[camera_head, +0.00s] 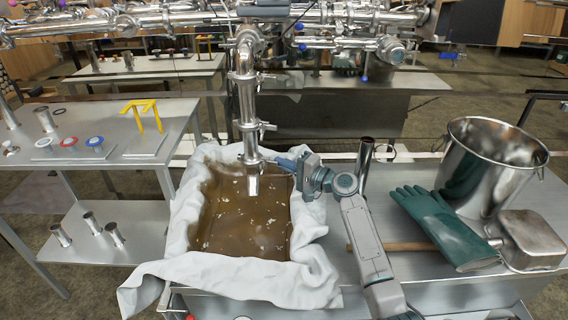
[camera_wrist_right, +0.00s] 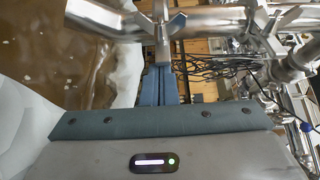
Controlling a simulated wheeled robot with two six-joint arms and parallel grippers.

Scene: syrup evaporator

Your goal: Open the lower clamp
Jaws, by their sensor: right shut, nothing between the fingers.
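A shiny steel vertical pipe (camera_head: 246,95) comes down over a cloth-lined tray of brown liquid. A clamp with a side handle (camera_head: 264,126) sits partway down it, and a lower clamp ring (camera_head: 251,159) sits just above the liquid. My right gripper (camera_head: 281,163) reaches in from the right, its tips close to the lower clamp. In the right wrist view, the blue fingers (camera_wrist_right: 163,70) are together and empty. A metal clamp lever (camera_wrist_right: 163,35) stands right at their tips; I cannot tell whether they touch. My left gripper is not in view.
White cloth (camera_head: 310,225) drapes over the tray's edges. A side table (camera_head: 115,120) on the left holds small fittings.

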